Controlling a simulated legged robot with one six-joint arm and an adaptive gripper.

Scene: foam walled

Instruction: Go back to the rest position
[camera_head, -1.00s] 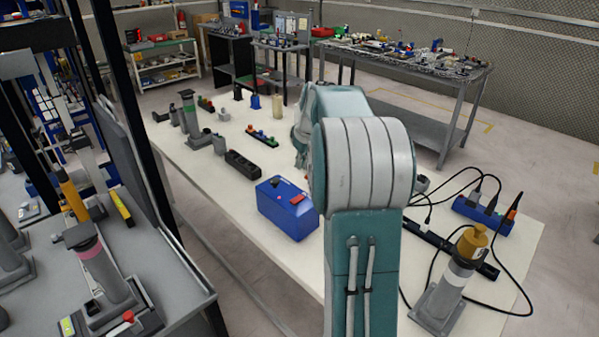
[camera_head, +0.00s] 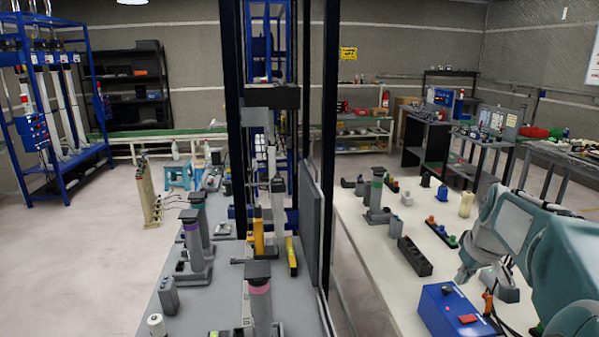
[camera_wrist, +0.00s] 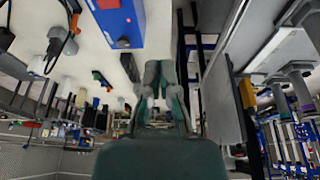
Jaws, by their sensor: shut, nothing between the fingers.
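My teal and grey arm is folded at the right edge of the head view. My gripper (camera_head: 466,272) points down over the white table, just above and behind the blue box (camera_head: 447,310). In the wrist view my gripper (camera_wrist: 161,68) shows its two fingers close together, with nothing held. The blue box (camera_wrist: 122,22) also appears there at the top, apart from the fingers. Part of my arm runs out of the head view at the right.
Open floor (camera_head: 90,245) lies at far left.

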